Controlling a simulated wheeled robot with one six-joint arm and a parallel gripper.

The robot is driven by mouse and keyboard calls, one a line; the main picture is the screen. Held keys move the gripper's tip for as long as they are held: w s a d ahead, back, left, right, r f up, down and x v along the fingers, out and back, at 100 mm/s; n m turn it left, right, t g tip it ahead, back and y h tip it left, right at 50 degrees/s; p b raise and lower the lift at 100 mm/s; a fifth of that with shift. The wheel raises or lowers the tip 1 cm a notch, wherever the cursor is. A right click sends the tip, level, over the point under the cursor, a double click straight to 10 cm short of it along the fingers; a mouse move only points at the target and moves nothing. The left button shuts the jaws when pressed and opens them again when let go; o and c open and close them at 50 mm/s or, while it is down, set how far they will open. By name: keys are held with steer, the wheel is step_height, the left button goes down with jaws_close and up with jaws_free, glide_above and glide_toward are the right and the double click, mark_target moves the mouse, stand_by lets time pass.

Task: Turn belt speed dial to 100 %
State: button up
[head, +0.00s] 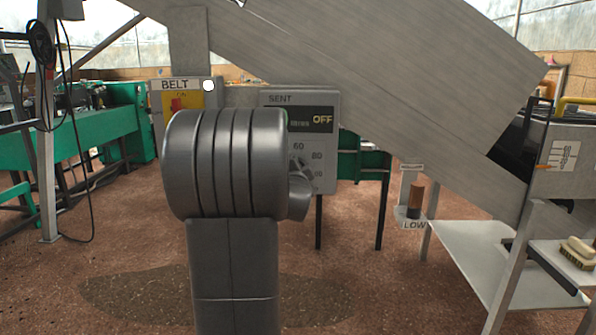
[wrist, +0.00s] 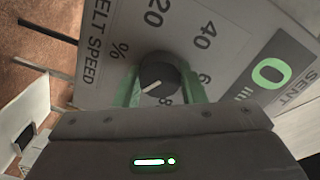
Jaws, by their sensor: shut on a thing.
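The pointer line slants to the lower left of the picture, past the partly covered 80. The numbers 20, 40 and 60 show around the knob; the 100 mark is hidden there. In the head view my arm covers most of the dial, with 60 and 80 visible on the panel (head: 328,146).
The panel's display (head: 322,119) reads OFF. A lever marked LOW (head: 415,200) stands to the right. A sloping grey chute (head: 390,80) passes above.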

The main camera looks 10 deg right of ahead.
steer(key=o, duration=1)
steer(key=shift+s, duration=0.15)
steer(key=p+v, duration=0.1)
steer(key=v, duration=1.2)
steer(key=shift+s+a, duration=0.1)
steer(key=shift+s, duration=0.15)
steer(key=shift+w, duration=0.1)
steer(key=b+x, duration=0.1)
steer(key=x, duration=1.2)
steer(key=shift+w, duration=0.3)
